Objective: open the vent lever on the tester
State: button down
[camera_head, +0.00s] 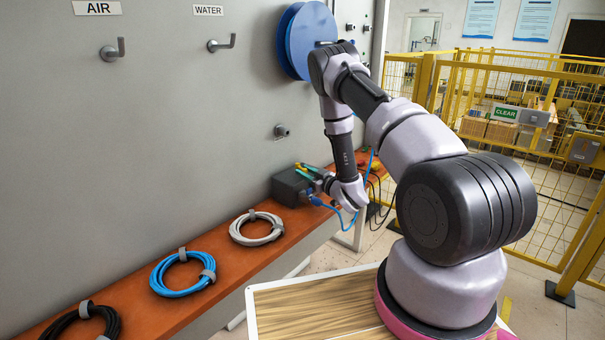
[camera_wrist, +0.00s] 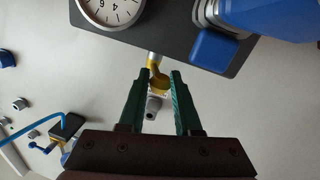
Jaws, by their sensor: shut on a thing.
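The tester is a dark box (camera_head: 290,188) at the far end of the orange shelf. In the wrist view its dark face (camera_wrist: 175,32) carries a white dial gauge (camera_wrist: 112,8). A small yellow piece (camera_wrist: 158,79), which looks like the vent lever, sticks out below that face on a metal stem. My gripper (camera_wrist: 160,76) has green fingers, one on each side of the yellow piece, shut on it. In the head view my gripper (camera_head: 309,172) is at the tester's right side; the lever cannot be made out there.
Coiled white (camera_head: 257,228), blue (camera_head: 183,273) and black (camera_head: 84,327) hoses lie on the orange shelf (camera_head: 222,268). A blue hose (camera_head: 345,214) hangs beside my gripper. A blue reel (camera_head: 306,40) is on the grey wall. A yellow fence (camera_head: 500,75) stands at right.

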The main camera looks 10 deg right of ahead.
jog(key=shift+w+d+n+g+y, duration=0.2)
jog(key=shift+d+n+g+y, duration=0.15)
jog(key=shift+n+g+y, duration=0.45)
jog(key=shift+w+d+n+g+y, duration=0.15)
jog(key=shift+d+n+g+y, duration=0.15)
jog(key=shift+n+g+y, duration=0.5)
jog(key=shift+w+d+n+g+y, duration=0.2)
jog(key=shift+d+n+g+y, duration=0.2)
jog(key=shift+y, duration=0.7)
jog(key=c, duration=0.6)
grip_release()
jog(key=v, duration=1)
jog(key=shift+s+d, duration=0.2)
jog(key=shift+d, duration=0.1)
